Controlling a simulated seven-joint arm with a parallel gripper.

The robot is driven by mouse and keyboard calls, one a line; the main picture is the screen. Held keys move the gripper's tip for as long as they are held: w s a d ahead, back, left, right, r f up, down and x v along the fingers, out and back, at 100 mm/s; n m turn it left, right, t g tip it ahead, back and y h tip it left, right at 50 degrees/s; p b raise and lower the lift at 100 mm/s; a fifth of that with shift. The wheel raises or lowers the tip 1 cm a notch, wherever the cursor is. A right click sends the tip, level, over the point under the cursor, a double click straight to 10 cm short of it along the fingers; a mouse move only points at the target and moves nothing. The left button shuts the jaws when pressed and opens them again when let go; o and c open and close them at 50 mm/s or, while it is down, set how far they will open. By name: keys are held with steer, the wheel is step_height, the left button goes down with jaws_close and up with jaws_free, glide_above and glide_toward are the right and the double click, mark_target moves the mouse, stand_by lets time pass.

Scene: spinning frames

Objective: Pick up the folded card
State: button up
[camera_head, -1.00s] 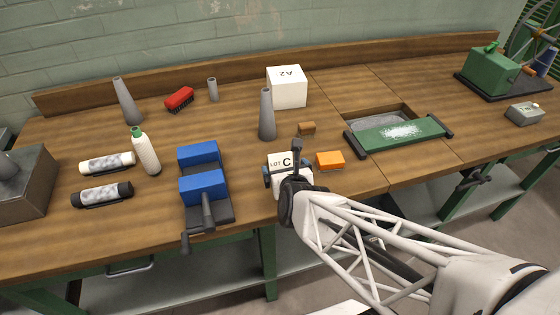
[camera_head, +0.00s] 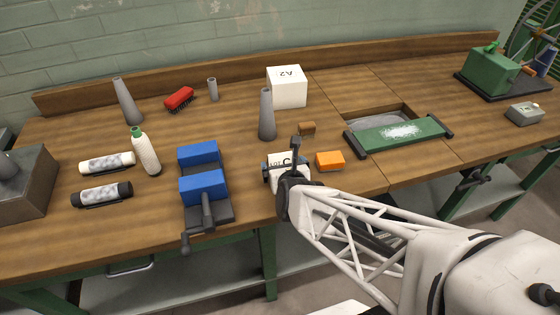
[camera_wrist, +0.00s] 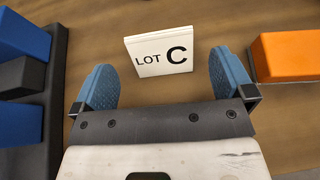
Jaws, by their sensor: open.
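The folded card (camera_wrist: 160,52) is white with "LOT C" in black and stands upright on the wooden bench. In the wrist view it is between and just beyond the two blue fingertips of my gripper (camera_wrist: 164,80), with gaps on both sides. My gripper is open and nothing is held in it. In the head view the card (camera_head: 278,160) shows just behind my gripper (camera_head: 286,172), which hides its lower part and right side.
An orange block (camera_head: 330,161) lies close to the right of the card. A blue-jawed vise (camera_head: 203,180) stands to the left. Bare bench lies between card and vise.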

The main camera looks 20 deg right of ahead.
mark_target(281, 159)
steer(key=shift+w, duration=0.1)
steer(key=shift+x, duration=2.5)
steer(key=shift+c, duration=0.5)
steer(key=c, duration=0.8)
steer(key=shift+r, duration=0.15)
